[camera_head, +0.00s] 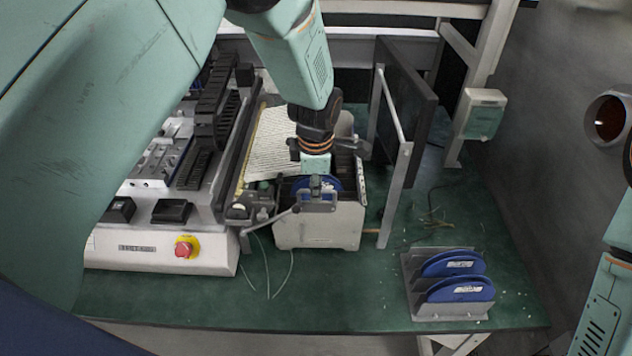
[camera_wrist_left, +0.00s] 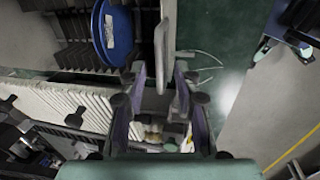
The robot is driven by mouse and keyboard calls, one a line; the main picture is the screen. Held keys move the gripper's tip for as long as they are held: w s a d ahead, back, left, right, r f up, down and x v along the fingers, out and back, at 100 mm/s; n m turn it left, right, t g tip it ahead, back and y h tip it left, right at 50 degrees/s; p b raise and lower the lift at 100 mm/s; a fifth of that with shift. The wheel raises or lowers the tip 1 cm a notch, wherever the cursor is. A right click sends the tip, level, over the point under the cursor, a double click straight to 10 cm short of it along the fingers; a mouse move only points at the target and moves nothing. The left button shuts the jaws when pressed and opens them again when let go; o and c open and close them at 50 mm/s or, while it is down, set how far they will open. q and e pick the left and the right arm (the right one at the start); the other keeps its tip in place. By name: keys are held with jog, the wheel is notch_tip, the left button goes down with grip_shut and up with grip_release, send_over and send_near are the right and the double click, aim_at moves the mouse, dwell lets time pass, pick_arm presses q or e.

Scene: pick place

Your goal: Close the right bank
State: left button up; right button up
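The grey slotted box (camera_head: 320,232), which may be the right bank, stands on the green table beside the white machine. A blue disc (camera_head: 328,184) sits in its slots; it also shows in the wrist view (camera_wrist_left: 117,28). A grey lever bar (camera_head: 270,219) runs across the box's front. My left gripper (camera_head: 318,197) points down over the box's front. In the wrist view its fingers (camera_wrist_left: 165,88) are spread, with a grey bar (camera_wrist_left: 163,45) between them; I cannot tell whether they touch it. My right gripper is out of view; only part of its arm shows at the right.
The white machine (camera_head: 155,252) with a red stop button (camera_head: 184,249) stands left. An upright dark panel (camera_head: 405,95) with a metal frame (camera_head: 392,190) rises right of the box. A grey rack (camera_head: 413,285) with blue discs (camera_head: 455,264) sits front right. The front middle table is clear.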

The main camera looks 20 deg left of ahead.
pick_arm(q)
jog(key=shift+d+f, duration=0.1)
jog(key=shift+d, duration=0.15)
jog(key=shift+c, duration=0.3)
jog(key=shift+w+a, duration=0.1)
jog(key=shift+a, duration=0.05)
grip_shut()
